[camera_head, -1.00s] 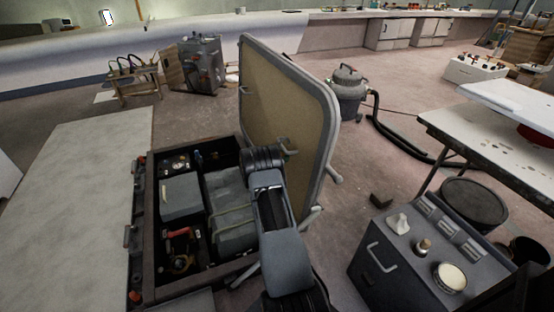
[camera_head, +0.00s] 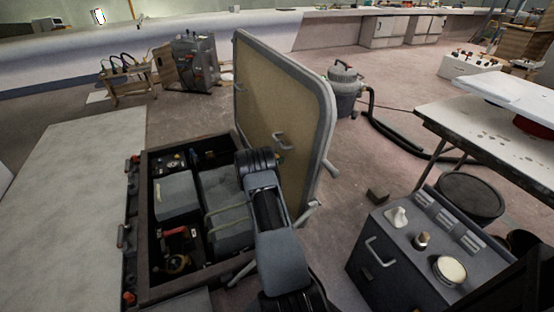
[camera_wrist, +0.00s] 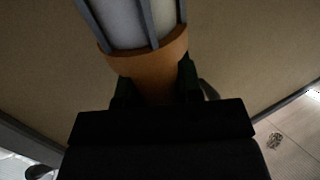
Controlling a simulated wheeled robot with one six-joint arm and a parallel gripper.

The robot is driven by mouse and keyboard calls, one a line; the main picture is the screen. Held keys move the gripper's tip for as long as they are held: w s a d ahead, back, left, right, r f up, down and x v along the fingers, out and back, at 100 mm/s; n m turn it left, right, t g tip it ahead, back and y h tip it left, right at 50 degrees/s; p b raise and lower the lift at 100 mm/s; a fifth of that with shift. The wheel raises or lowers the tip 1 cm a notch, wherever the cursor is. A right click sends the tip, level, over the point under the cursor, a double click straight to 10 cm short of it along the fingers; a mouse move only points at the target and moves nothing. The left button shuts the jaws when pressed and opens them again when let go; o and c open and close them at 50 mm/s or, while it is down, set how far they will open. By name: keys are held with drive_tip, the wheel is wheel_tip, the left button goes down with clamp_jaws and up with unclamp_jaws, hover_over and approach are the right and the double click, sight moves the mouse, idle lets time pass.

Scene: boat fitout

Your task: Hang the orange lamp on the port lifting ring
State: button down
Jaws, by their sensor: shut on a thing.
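The orange lamp (camera_wrist: 155,62) shows in the wrist view, with an orange collar and a pale caged cylinder above it. My gripper (camera_wrist: 157,88) is shut on its orange lower part. The lamp is close to the tan inner face of the raised hatch lid (camera_head: 268,105); I cannot tell if they touch. In the head view my arm hides the gripper and lamp. A grey loop (camera_head: 282,141) is on the lid's face, just right of my wrist; I cannot tell whether it is the port lifting ring. A curved grey piece (camera_wrist: 209,90) shows beside the right finger.
Below the lid is an open compartment (camera_head: 147,225) with grey boxes and a red-handled part. A dark cabinet (camera_head: 385,245) with knobs stands right. A vacuum (camera_head: 345,90) with hose and a white table (camera_head: 470,130) are beyond. A pale panel (camera_head: 75,190) lies left.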

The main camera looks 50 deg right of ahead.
drive_tip(key=shift+c, duration=0.4)
unclamp_jaws()
idle(1.0)
drive_tip(key=p+v, duration=0.5)
drive_tip(key=v, duration=0.6)
idle(1.4)
idle(0.5)
